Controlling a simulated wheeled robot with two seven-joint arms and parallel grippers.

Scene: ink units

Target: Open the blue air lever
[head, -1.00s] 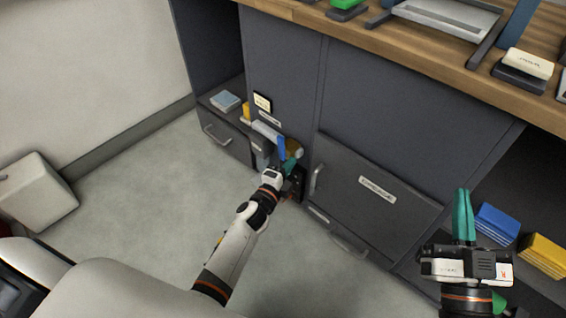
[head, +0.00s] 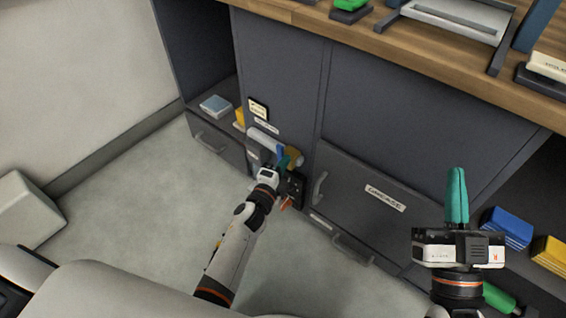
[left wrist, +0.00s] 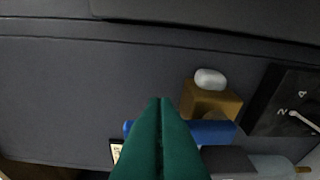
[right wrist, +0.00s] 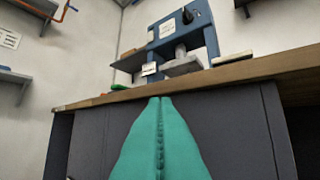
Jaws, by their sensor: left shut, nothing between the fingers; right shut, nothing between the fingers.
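The blue air lever (left wrist: 222,132) lies across the left wrist view, partly hidden behind the teal fingers of my left gripper (left wrist: 160,100). In the head view the blue lever (head: 279,150) shows as a small blue piece on the cabinet front, beside a brass-coloured block (head: 293,155). My left gripper (head: 284,163) is shut and empty, right at the lever; I cannot tell whether it touches it. My right gripper (head: 457,170) is shut and empty, raised in front of the cabinet at the right. Its closed fingers also fill the middle of the right wrist view (right wrist: 160,100).
A black dial panel (left wrist: 290,105) with a pointer sits near the lever. A grey pipe (head: 265,138) runs next to it. A drawer with a handle (head: 320,188) is to the right. Blue and yellow stacks (head: 507,226) lie on the right shelf.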

